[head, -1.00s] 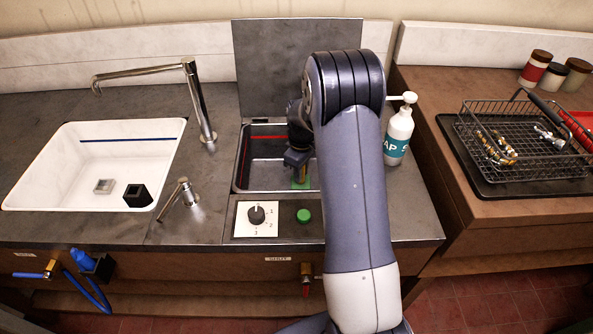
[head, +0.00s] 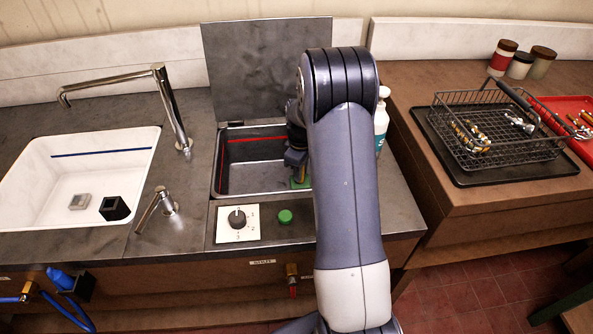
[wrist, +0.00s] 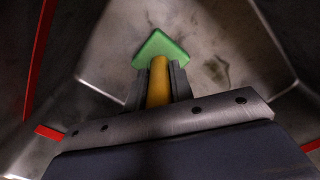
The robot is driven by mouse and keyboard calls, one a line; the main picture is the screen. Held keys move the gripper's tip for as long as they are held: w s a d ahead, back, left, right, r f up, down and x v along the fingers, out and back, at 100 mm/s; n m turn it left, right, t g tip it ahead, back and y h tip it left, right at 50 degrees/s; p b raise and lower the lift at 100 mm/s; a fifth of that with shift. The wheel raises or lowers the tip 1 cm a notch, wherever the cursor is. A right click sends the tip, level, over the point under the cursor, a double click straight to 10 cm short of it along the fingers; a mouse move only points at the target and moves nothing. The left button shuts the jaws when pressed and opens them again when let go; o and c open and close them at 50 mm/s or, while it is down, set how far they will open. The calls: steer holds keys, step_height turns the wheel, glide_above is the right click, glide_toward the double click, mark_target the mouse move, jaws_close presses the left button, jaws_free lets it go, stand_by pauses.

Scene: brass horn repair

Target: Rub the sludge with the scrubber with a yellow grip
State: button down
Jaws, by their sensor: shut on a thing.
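The scrubber has a yellow grip (wrist: 159,82) and a green pad (wrist: 168,50). My gripper (wrist: 160,84) is shut on the yellow grip, with a grey finger on each side. In the head view the green pad (head: 301,182) is low inside the metal tank (head: 240,178), at its right, partly hidden by my arm. In the wrist view the pad is over the tank's grey metal; whether it touches cannot be told. A dark smudge, which looks like sludge (wrist: 216,70), lies on the metal just right of the pad.
The tank's raised lid (head: 262,68) stands behind it. A control panel with a dial (head: 237,219) and a green button (head: 285,216) is in front. A white sink (head: 60,205) with a tap is left. A soap bottle (head: 381,122) and a wire basket (head: 465,148) are right.

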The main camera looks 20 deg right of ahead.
steer(key=shift+a, duration=0.15)
steer(key=shift+w+a+r, duration=0.1)
steer(key=shift+w+a, duration=0.6)
steer(key=shift+a, duration=1.35)
steer(key=shift+w+a+f, duration=0.1)
steer(key=shift+w+a, duration=0.55)
steer(key=shift+a, duration=1.4)
steer(key=shift+w+a+r, duration=0.1)
steer(key=shift+w+a, duration=0.6)
steer(key=shift+a, duration=1.35)
step_height(320, 180, up, 6)
steer(key=p, duration=0.4)
steer(key=shift+r, duration=0.1)
step_height(320, 180, up, 3)
steer(key=shift+f+p, duration=0.1)
steer(key=shift+p, duration=0.9)
